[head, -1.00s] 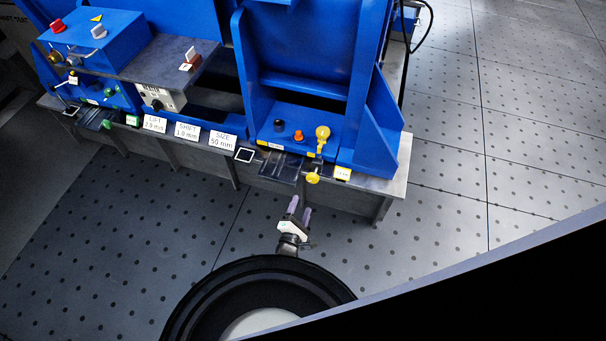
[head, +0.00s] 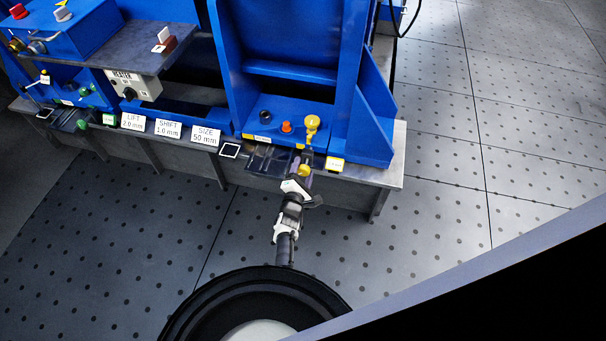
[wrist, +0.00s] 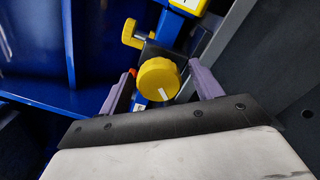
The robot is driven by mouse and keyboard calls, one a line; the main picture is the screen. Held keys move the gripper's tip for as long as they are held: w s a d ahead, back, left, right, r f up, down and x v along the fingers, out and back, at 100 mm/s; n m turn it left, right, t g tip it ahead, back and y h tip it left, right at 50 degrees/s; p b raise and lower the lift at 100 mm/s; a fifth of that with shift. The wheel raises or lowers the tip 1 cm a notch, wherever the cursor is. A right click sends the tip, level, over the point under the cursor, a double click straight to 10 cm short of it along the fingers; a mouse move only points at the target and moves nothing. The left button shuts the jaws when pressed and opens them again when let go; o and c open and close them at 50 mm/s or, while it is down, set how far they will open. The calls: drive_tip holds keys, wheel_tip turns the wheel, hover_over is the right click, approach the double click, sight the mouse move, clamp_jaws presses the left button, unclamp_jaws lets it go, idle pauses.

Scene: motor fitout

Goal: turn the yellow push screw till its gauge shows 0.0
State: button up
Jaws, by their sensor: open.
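The yellow push screw has a round yellow knob (head: 304,171) at the front edge of the bench, under the blue frame. In the wrist view the knob (wrist: 158,79) faces me, with a white mark low on its face. My gripper (head: 301,178) is at the knob. In the wrist view its purple fingers (wrist: 162,72) are open, one on each side of the knob, with gaps between. A yellow-framed gauge (head: 335,163) sits right of the knob; its reading is too small to make out.
A yellow handle (head: 311,124) stands just behind the knob, beside an orange button (head: 287,127). Signs for lift, shift and size (head: 206,137) line the bench edge to the left. The floor (head: 430,240) in front and right is clear.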

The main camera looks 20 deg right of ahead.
drive_tip(key=shift+w+d, duration=0.1)
drive_tip(key=shift+w, duration=0.05)
drive_tip(key=c, duration=1)
drive_tip(key=shift+m, duration=0.3)
drive_tip(key=m, duration=1.1)
drive_tip(key=shift+m, duration=1.9)
